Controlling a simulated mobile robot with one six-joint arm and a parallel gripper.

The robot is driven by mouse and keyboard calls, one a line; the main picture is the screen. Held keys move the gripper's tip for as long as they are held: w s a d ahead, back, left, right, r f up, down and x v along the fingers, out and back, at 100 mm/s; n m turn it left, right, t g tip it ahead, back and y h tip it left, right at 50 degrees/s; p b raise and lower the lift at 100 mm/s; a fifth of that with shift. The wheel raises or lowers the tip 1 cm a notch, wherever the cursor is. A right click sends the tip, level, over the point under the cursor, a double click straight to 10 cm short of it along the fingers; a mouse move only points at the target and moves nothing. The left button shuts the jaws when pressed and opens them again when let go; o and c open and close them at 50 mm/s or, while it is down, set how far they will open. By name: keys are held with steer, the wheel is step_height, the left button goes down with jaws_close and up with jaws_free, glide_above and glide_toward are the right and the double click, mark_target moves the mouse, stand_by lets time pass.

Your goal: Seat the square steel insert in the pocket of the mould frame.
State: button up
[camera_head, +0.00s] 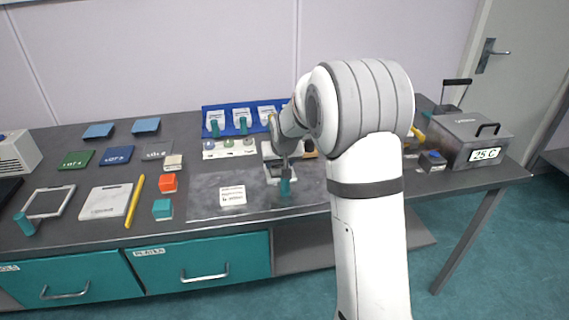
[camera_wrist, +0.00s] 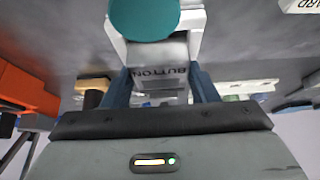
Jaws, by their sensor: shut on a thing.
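My gripper (camera_head: 287,153) is low over the dark mat, partly hidden by my arm. A pale frame, which looks like the mould frame (camera_wrist: 196,20), lies right by the block, with a round teal handle end (camera_wrist: 145,15) in front. In the head view the frame (camera_head: 310,172) shows under my gripper, with its teal handle (camera_head: 285,187) toward the table's front. I cannot tell whether the block is inside the pocket.
Another open frame (camera_head: 50,202) with a teal handle lies at the left. A white card (camera_head: 232,195) lies on the mat (camera_head: 205,190). A grey box (camera_head: 468,137) stands right.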

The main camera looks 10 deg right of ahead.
steer(key=o, duration=1.3)
steer(key=shift+s+f, duration=0.2)
steer(key=shift+f, duration=0.35)
steer(key=shift+c, duration=0.2)
steer(key=shift+r, duration=0.1)
steer(key=shift+s+r, duration=0.1)
steer(key=shift+r, duration=0.4)
steer(key=v, duration=1)
steer(key=s+d+f+g, duration=0.1)
steer(key=s+f+g, duration=0.1)
steer(key=s, duration=2.9)
steer(key=shift+s+d+g, duration=0.25)
steer(key=shift+s+g, duration=0.05)
steer(key=shift+g, duration=0.6)
